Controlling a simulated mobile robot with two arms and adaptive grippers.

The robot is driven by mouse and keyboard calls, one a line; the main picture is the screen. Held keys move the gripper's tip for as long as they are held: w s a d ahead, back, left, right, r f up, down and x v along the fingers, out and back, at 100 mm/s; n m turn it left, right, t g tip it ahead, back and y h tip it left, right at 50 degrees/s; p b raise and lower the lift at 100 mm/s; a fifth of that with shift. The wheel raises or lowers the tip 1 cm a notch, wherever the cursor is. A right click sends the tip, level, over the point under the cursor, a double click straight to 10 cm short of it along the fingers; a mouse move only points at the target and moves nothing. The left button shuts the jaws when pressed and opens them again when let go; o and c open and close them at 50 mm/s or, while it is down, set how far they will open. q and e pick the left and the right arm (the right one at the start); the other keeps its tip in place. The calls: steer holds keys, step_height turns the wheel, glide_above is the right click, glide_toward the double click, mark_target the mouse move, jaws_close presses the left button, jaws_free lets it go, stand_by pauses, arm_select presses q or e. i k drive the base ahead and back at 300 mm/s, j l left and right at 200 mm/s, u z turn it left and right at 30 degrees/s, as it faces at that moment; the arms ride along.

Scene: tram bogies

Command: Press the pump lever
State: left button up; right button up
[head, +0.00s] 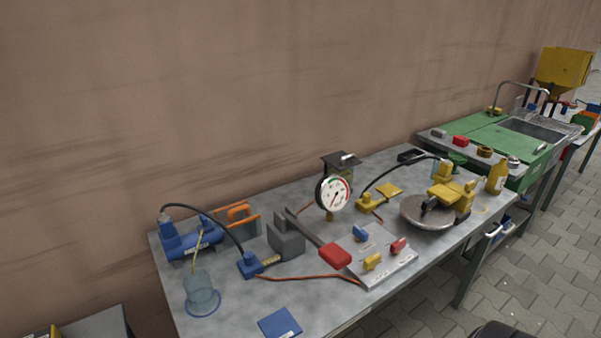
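A grey lever with a red grip (335,257) slants down to the right from a dark grey block (287,236) on the metal workbench (225,300). It is the only long lever I can make out, and the grip sits beside the left edge of a light grey plate. A round white dial gauge (334,194) stands upright behind the lever. Neither of my grippers shows in the head view, and nothing touches the lever.
A blue unit (188,240) with a black hose, a clear cup (202,294) and a blue pad (279,323) are left and front. The plate (372,279) carries small coloured blocks. A round metal dish (428,211) and yellow bottle (497,176) stand right. A wall (200,90) closes the back.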

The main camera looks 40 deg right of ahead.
mark_target(333, 254)
steer(key=l+z, duration=0.1)
steer(key=z, duration=0.3)
steer(key=l+z, duration=0.1)
steer(key=z, duration=0.3)
steer(key=i+z, duration=0.1)
steer(key=z, duration=0.3)
